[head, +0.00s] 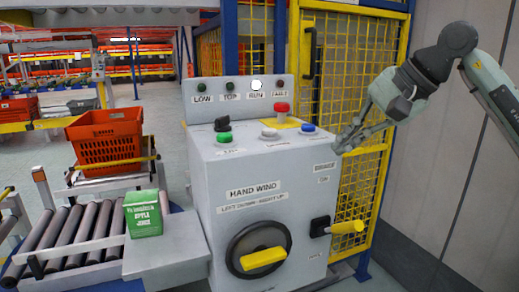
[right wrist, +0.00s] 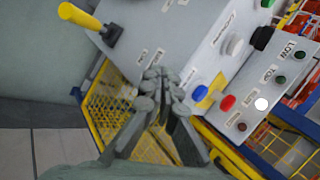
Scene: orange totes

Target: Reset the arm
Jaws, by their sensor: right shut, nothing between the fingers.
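My right arm (head: 435,70) comes in from the upper right in the head view. Its gripper (head: 343,146) is at the right side of a grey control box (head: 255,175), level with its top and apart from the yellow-handled lever (head: 345,227). In the right wrist view the gripper (right wrist: 155,85) has its fingers together with nothing between them. That view also shows the yellow lever (right wrist: 80,17), a blue button (right wrist: 199,94) and a red button (right wrist: 227,103). My left gripper is not in view.
The box has a hand wheel (head: 258,252) and a lit RUN lamp (head: 256,85). A green apple juice carton (head: 143,214) stands left of it by a roller conveyor (head: 75,235). An orange tote (head: 105,137) is behind. A yellow mesh fence (head: 345,60) stands behind the box.

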